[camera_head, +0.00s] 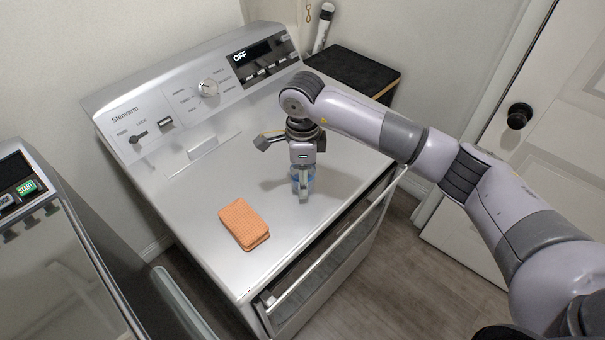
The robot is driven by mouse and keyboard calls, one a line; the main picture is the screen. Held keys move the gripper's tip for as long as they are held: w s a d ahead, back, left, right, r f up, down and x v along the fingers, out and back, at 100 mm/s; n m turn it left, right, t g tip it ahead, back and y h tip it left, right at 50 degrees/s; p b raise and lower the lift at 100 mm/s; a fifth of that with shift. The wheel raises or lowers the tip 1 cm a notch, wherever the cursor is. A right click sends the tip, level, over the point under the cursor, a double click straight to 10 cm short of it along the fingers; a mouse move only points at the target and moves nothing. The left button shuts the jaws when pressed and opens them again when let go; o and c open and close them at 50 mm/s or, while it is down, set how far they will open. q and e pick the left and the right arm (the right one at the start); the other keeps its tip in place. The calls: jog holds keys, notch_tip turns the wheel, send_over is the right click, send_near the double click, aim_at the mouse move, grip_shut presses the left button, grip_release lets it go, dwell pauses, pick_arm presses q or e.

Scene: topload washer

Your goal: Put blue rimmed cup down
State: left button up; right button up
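The blue rimmed cup (309,178) is small, clear and bluish, and sits under my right gripper above the right part of the silver washer top (205,190). My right gripper (302,186) points straight down. Its fingers are around the cup and appear shut on it, with one finger covering part of the cup. The cup looks upright. I cannot tell whether its base touches the washer top or is slightly above it. My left gripper is not in view.
An orange cloth or sponge (244,223) lies on the washer top, left of the cup. The control panel (205,85) rises at the back. A second appliance (60,255) stands at left, and a white door (560,120) at right.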

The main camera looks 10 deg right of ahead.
notch_tip(320, 180, up, 12)
jog(key=b, duration=0.3)
jog(key=shift+s+f, duration=0.1)
dwell(0.4)
